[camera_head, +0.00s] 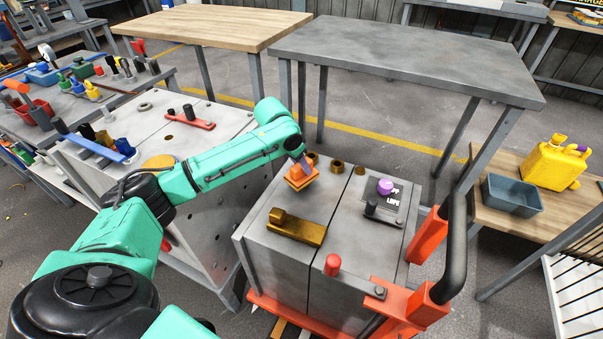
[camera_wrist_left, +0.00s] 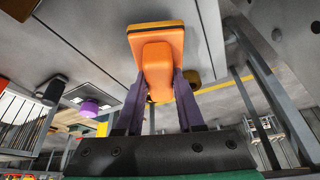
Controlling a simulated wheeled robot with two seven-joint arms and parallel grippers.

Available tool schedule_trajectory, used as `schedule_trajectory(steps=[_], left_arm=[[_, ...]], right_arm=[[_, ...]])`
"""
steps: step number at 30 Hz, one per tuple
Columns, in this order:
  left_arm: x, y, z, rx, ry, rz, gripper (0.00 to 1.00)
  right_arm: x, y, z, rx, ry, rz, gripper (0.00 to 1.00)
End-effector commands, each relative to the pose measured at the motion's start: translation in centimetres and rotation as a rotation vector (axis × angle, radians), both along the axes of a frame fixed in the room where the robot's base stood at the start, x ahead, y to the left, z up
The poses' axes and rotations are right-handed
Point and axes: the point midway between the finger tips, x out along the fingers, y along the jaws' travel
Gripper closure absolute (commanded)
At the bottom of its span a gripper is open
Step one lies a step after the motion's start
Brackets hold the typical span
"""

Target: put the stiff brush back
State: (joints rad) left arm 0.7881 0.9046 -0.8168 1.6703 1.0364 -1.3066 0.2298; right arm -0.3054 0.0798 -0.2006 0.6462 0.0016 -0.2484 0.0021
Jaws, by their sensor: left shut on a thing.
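My left gripper (camera_head: 298,164) points down over the back left of a grey two-part block (camera_head: 335,203) on an orange base. It is shut on an orange block-shaped thing with a dark edge (camera_head: 301,180), which looks like the stiff brush. In the left wrist view, the purple fingers (camera_wrist_left: 160,82) grip the brush's rounded orange knob (camera_wrist_left: 155,60); its wide plate lies beyond the fingertips. I cannot tell whether the brush touches the block top. Its underside is hidden. My right gripper is not in view.
A brass-coloured block (camera_head: 296,228) lies on the grey top. A purple knob (camera_head: 385,186) and black cap (camera_head: 371,207) stand to the right. An orange frame with a black handle (camera_head: 453,248) rises at the right. A blue-grey bin (camera_head: 512,196) and yellow jerry can (camera_head: 555,163) stand beyond.

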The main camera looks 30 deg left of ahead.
Motion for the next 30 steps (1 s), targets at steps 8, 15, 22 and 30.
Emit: schedule_trajectory(steps=[8,15,22,30], left_arm=[[0.1,0.0,-2.5,-0.001,-0.002,0.000,1.00],[0.0,0.0,-2.8,0.000,-0.001,-0.001,0.56],[0.0,0.0,-2.8,-0.001,-0.001,0.000,0.33],[-0.4,0.2,-1.3,0.000,-0.001,0.000,0.33]], right_arm=[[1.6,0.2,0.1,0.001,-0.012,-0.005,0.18],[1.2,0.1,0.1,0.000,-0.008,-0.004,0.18],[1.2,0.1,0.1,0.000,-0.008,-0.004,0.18],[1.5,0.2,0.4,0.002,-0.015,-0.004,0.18]])
